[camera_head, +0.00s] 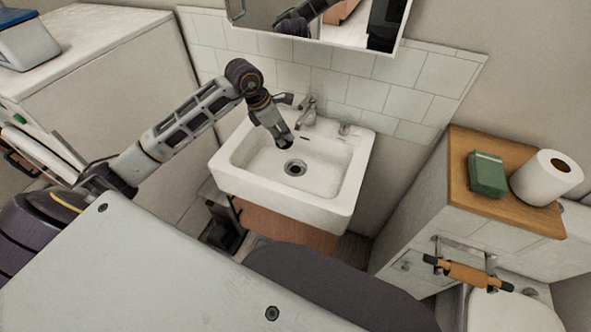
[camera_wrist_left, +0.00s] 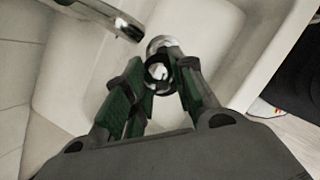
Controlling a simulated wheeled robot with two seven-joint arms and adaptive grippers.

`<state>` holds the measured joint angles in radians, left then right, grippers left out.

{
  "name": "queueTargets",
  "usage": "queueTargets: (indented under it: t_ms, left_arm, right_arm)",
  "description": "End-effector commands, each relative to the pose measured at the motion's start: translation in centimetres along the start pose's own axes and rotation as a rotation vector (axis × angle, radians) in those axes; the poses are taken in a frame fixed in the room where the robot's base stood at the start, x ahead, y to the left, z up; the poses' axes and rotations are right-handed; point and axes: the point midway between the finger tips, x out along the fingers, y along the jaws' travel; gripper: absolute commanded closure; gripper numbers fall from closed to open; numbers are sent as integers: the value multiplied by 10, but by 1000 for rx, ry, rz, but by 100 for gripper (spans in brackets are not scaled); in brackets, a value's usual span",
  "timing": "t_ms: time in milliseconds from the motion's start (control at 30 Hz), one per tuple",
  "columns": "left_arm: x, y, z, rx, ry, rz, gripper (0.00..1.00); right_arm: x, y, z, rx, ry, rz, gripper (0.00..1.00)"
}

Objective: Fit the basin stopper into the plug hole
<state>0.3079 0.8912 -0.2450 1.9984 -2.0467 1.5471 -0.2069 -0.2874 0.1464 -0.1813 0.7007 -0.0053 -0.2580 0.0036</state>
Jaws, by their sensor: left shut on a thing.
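The white basin (camera_head: 340,185) has a round plug hole (camera_head: 295,168) in its floor, dark in the middle with a metal rim. My left gripper (camera_head: 286,146) points down into the basin, a little behind the plug hole in the head view. In the left wrist view my left gripper (camera_wrist_left: 160,77) is shut on the basin stopper (camera_wrist_left: 157,72), a small round piece with a dark rim and a shiny middle. The plug hole's chrome rim (camera_wrist_left: 163,42) shows just beyond the stopper, partly covered by it. I cannot tell the height between them. My right gripper is not in view.
The tap (camera_head: 308,111) stands at the basin's back edge, near my left gripper; its spout (camera_wrist_left: 128,31) shows close by in the left wrist view. A mirror (camera_head: 330,18) hangs above. A wooden-topped cabinet (camera_head: 510,205) with a green box and paper roll stands to the right.

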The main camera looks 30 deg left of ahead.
Motion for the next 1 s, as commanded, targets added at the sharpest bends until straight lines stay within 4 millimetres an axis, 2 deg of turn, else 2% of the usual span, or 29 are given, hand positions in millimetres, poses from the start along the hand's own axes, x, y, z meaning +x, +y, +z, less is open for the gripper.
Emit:
queueTargets:
  t_ms: [400,567,1000]
  left_arm:
    - [0,0,0,-8,0,4,96]
    - [6,0,-3,-9,0,3,96]
    - [66,-1,-28,-11,1,1,96]
  right_arm:
    - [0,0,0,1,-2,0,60]
    - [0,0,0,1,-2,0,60]
    - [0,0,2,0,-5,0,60]
